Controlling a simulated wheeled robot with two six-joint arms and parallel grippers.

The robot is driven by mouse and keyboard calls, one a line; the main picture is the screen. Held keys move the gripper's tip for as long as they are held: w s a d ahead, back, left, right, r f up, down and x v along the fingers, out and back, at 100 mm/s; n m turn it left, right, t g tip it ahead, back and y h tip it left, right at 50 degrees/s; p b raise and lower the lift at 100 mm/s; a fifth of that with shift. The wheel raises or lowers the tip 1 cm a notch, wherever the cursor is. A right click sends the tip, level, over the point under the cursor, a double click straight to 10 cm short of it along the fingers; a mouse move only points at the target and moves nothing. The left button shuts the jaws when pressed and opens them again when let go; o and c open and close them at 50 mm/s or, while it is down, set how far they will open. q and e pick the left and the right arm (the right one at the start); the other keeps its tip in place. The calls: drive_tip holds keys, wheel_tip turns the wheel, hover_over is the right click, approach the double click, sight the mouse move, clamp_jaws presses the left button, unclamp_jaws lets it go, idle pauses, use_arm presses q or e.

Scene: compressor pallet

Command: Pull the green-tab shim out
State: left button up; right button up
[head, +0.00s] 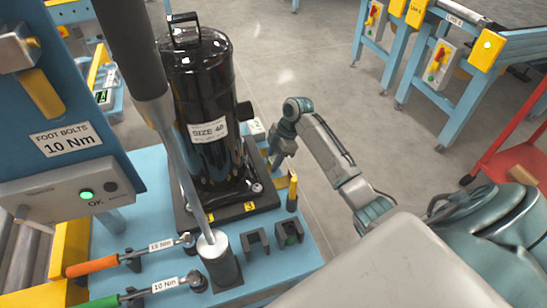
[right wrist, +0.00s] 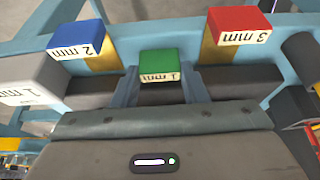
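The green-tab shim (right wrist: 160,64) shows in the right wrist view, its green block marked 1 mm, straight ahead of my right gripper (right wrist: 162,88). The gripper appears open, with a dark block on each side of the green tab. I cannot see contact with the tab. In the head view my right gripper (head: 279,152) points down by the right rear of the black compressor (head: 203,105) and hides the green tab. My left gripper is out of view.
A blue tab (right wrist: 82,38) marked 2 mm and a red tab (right wrist: 240,27) marked 3 mm flank the green one. A grey-white tab (right wrist: 28,82) is at far left. A long bar (head: 180,170) stands in a dark holder (head: 221,262) on the blue pallet (head: 300,240).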

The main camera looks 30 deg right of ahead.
clamp_jaws()
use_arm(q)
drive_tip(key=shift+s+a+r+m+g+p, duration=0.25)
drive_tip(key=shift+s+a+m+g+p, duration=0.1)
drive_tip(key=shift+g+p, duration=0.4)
use_arm(e)
drive_tip(key=d, duration=0.2)
drive_tip(key=s+d, duration=0.1)
drive_tip(key=d, duration=0.1)
drive_tip(key=shift+d, duration=0.35)
drive_tip(key=o, duration=1)
unclamp_jaws()
drive_tip(key=shift+s+d, duration=0.1)
drive_tip(key=shift+d, duration=0.05)
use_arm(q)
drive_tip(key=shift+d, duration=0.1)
use_arm(e)
drive_tip(key=shift+o, duration=0.2)
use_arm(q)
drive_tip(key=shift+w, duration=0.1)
